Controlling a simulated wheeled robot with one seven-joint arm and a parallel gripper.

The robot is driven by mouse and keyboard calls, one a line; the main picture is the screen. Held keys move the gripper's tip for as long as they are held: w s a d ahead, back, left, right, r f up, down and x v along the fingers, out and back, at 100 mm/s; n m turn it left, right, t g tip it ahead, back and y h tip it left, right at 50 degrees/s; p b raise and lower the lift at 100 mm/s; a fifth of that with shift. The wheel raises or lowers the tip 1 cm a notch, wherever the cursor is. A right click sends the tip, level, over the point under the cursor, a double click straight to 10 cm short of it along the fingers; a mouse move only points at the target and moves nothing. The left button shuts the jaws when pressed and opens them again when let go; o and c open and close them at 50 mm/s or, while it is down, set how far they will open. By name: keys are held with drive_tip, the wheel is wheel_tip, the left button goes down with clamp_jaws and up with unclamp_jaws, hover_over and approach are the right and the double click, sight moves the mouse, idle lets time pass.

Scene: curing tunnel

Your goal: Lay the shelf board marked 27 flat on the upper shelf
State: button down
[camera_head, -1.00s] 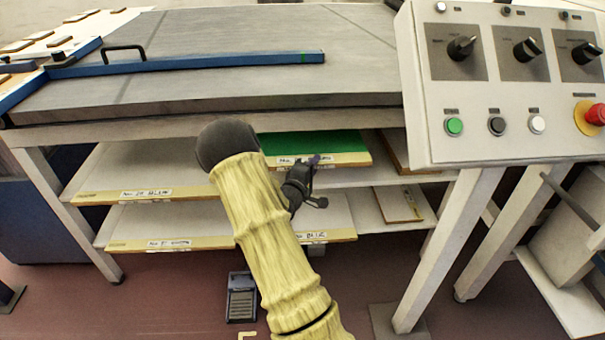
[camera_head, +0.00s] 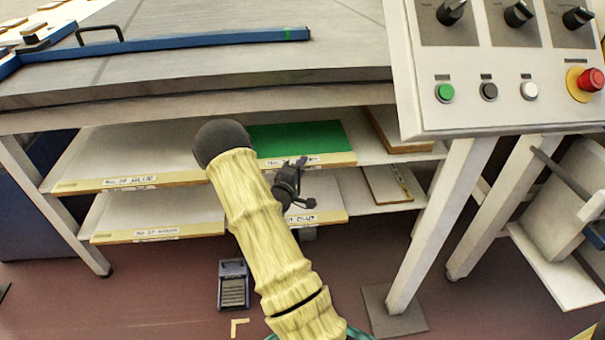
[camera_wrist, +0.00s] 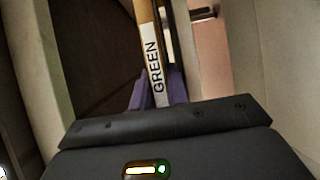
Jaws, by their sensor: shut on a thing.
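A board with a green top (camera_head: 297,138) and a pale, labelled front edge is in the upper shelf level (camera_head: 368,155) under the grey table. It looks roughly level; I cannot tell if its whole underside touches the shelf. My gripper (camera_head: 296,166) is at its front edge, shut on it, and my arm covers the board's left part. In the wrist view, the purple fingers of my gripper (camera_wrist: 158,88) close on the board's edge (camera_wrist: 147,18), where the label reads GREEN. The number on the label is not readable.
A white-topped board (camera_head: 120,160) lies to the left on the upper level. Below are a left board (camera_head: 155,215) and a small board (camera_head: 388,184) at right. The control box (camera_head: 500,95) and a table leg (camera_head: 440,225) stand on the right. A pedal (camera_head: 233,285) is on the floor.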

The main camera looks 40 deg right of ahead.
drive_tip(key=shift+f, duration=0.8)
drive_tip(key=shift+d+f, duration=0.1)
drive_tip(key=c, duration=1.4)
unclamp_jaws()
drive_tip(key=shift+s+f, duration=0.1)
drive_tip(key=shift+o, duration=0.2)
drive_tip(key=p+v, duration=0.2)
drive_tip(key=v, duration=1)
drive_tip(key=shift+p, duration=0.3)
